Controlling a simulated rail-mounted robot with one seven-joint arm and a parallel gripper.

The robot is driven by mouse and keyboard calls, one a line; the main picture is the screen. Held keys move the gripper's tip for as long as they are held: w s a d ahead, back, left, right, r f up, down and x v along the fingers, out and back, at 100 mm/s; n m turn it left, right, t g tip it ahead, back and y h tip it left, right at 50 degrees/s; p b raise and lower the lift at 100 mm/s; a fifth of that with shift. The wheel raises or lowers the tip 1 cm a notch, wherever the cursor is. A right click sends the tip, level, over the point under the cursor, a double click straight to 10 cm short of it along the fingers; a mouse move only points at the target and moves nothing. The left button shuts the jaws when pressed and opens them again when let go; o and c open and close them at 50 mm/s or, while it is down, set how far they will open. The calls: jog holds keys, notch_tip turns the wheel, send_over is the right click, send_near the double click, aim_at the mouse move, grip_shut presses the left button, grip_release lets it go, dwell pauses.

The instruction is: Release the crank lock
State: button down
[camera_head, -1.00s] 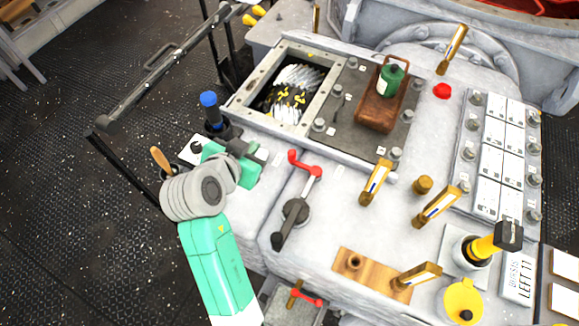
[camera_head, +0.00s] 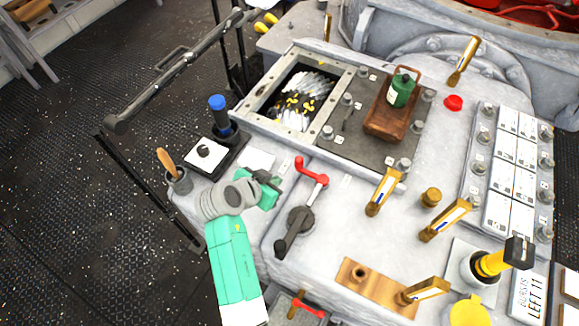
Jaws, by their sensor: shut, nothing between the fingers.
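A crank (camera_head: 301,217) with a red bent arm at its upper end and a black grip at its lower end stands on the grey console, in the middle of the view. Which part of it is the lock I cannot tell. My gripper (camera_head: 277,180) is shut and empty, just left of the crank's red end and apart from it in the picture. My green and grey wrist hides part of the gripper and some of the console's left edge. A second small red lever (camera_head: 306,306) shows at the bottom edge.
A blue-topped stick (camera_head: 219,112) and a wooden-handled tool in a cup (camera_head: 173,172) stand left of my gripper. A wooden tray with a green bottle (camera_head: 400,91) lies behind the crank. Brass levers (camera_head: 382,191) stand to its right.

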aim_at(296, 167)
jog(key=x, duration=0.3)
jog(key=shift+w+d+f, duration=0.2)
jog(key=shift+w+f, duration=0.05)
jog(key=shift+w+d+p, duration=0.3)
jog(key=shift+w+d, duration=0.5)
jog(key=shift+w, duration=0.3)
jog(key=shift+w+d, duration=0.35)
jog(key=shift+w, duration=0.15)
jog(key=shift+f, duration=0.1)
